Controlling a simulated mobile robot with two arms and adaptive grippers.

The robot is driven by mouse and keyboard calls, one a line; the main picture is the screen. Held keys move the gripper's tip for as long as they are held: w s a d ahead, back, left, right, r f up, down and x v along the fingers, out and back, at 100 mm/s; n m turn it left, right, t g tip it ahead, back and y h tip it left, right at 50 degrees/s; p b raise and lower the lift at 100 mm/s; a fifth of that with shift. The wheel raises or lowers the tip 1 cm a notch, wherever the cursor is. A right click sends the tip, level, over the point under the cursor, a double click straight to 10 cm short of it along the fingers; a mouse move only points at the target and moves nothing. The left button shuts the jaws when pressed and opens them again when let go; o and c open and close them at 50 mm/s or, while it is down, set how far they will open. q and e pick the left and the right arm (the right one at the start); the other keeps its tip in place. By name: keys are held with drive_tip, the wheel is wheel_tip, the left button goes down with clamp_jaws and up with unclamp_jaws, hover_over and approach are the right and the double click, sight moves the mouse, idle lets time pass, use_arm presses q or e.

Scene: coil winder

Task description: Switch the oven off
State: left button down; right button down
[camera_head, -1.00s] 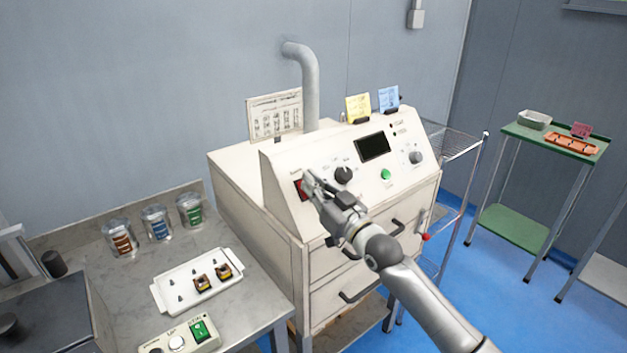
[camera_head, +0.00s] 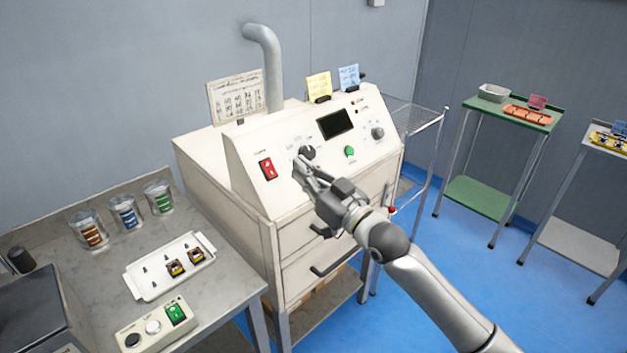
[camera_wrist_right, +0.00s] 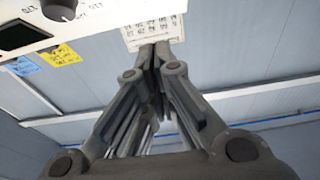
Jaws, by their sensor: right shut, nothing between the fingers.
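The oven (camera_head: 245,195) is a white cabinet with a sloped control panel. A red rocker switch (camera_head: 267,168) sits at the left of the panel and shows fully. A black rotary knob (camera_head: 307,153), a dark display (camera_head: 335,124), a green button (camera_head: 349,152) and a second knob (camera_head: 377,133) are to its right. My right gripper (camera_head: 299,172) is shut and empty, in front of the panel just below the black knob and right of the red switch. In the right wrist view its closed fingers (camera_wrist_right: 160,52) point toward the paper chart. I cannot tell whether it touches the panel.
A bench at left holds several jars (camera_head: 124,213), a white tray (camera_head: 150,284) with two small parts, and a control box (camera_head: 150,326). A wire rack (camera_head: 420,118) stands right of the oven. A green table (camera_head: 530,120) is farther right, with blue floor between.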

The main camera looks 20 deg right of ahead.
drive_tip(key=shift+s+d+r, duration=0.1)
drive_tip(key=shift+s+d, duration=0.2)
drive_tip(key=shift+s, duration=0.5)
drive_tip(key=shift+s+d+r, duration=0.1)
drive_tip(key=shift+s+d, duration=0.15)
drive_tip(key=shift+s, duration=0.55)
